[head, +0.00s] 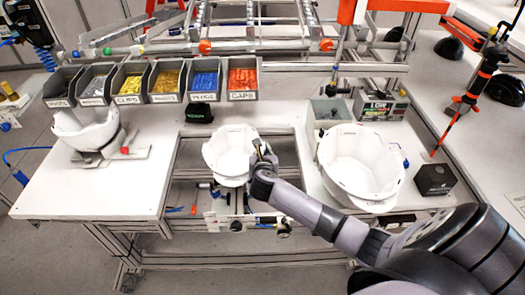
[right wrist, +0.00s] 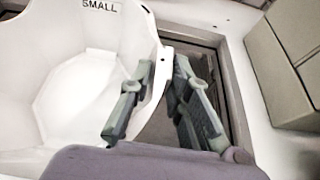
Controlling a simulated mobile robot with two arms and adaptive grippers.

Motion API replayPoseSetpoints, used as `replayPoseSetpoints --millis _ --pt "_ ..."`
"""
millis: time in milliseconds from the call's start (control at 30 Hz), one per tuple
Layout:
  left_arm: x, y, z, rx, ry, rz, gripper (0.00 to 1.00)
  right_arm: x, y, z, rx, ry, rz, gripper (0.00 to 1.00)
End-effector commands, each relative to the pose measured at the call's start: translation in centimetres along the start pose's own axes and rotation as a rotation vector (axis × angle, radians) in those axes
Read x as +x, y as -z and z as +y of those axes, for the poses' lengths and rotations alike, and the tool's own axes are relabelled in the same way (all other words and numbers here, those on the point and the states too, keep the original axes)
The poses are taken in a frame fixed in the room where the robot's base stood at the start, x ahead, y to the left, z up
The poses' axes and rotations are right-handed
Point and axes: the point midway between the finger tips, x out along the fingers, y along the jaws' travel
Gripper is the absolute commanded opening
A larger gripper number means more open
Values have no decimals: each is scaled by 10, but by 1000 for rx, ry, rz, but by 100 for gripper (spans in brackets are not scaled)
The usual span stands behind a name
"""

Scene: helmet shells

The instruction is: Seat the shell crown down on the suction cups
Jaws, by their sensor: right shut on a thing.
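A white helmet shell (head: 228,158) is over the cutout in the middle of the bench, hollow side up and crown down. My right gripper (head: 262,154) is shut on its right rim. In the right wrist view the fingers (right wrist: 163,72) straddle the rim of the shell (right wrist: 75,95), which has a "SMALL" label inside. The suction cups are hidden beneath the shell, so I cannot tell whether it touches them. Parts of a fixture (head: 236,212) show below it. My left gripper is not in view.
A larger white shell (head: 362,165) lies hollow side up on the right, near a black box (head: 435,179). Another white shell (head: 86,128) sits on the left bench. Labelled bins (head: 243,80) of coloured parts line the back. A bare bench area (head: 120,190) is at front left.

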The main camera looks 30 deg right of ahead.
Motion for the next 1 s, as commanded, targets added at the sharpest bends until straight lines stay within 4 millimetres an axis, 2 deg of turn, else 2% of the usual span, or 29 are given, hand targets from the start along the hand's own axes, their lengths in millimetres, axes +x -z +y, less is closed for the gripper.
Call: replayPoseSetpoints --millis 267,300,633,1000 --pt "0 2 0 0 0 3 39 0 -1 1 3 -2 -3 0" --pt "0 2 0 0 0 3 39 0 -1 1 3 -2 -3 19" --pt "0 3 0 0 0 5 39 0 0 0 1 -1 -1 41" --pt "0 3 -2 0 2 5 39 -4 2 0 -1 0 2 41"
